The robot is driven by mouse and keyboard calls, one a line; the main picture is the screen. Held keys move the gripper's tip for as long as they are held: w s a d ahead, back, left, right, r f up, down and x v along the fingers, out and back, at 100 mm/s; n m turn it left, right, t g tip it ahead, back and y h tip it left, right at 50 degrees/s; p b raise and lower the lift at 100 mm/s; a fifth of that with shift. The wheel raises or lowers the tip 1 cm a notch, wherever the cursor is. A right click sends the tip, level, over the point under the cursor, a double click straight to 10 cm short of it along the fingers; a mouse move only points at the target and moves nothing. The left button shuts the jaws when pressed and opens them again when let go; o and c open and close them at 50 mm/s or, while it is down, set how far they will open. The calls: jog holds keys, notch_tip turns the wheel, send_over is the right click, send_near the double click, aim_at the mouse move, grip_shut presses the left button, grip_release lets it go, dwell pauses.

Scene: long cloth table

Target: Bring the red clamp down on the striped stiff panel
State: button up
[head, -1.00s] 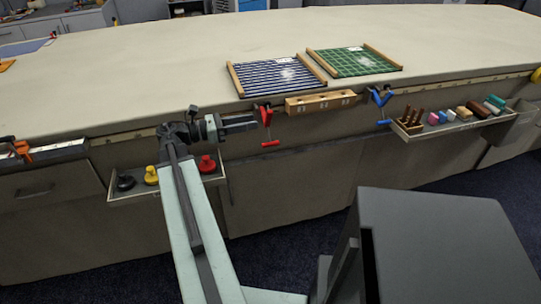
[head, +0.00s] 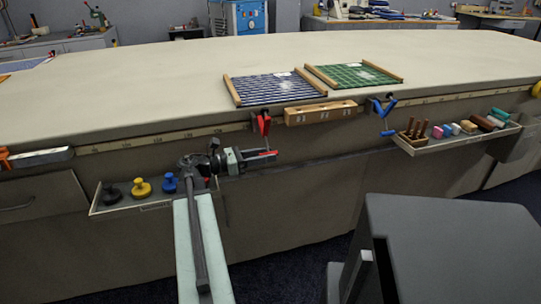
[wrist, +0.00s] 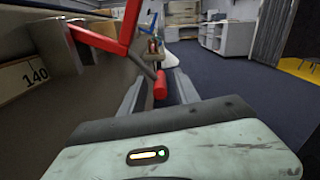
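The striped panel (head: 275,90), dark blue and white with wooden side strips, lies flat near the table's front edge. The red clamp (head: 264,124) hangs on the front edge just below the panel; its jaw is not clearly visible. In the wrist view, the clamp's red frame (wrist: 100,38) rises at upper left. Its red handle (wrist: 160,85) shows between my two fingers, with gaps on both sides. My gripper (head: 262,156) is open, at the height of the clamp's handle. I cannot tell whether a finger touches it.
A green checked panel (head: 353,75) lies right of the striped one. A wooden block (head: 320,113) and a blue clamp (head: 383,114) are on the front edge, right of the red clamp. Trays with knobs (head: 141,188) and coloured blocks (head: 450,130) jut out below. The tabletop behind is clear.

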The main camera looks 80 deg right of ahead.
jog(key=shift+x, duration=0.75)
grip_shut()
dwell(0.9)
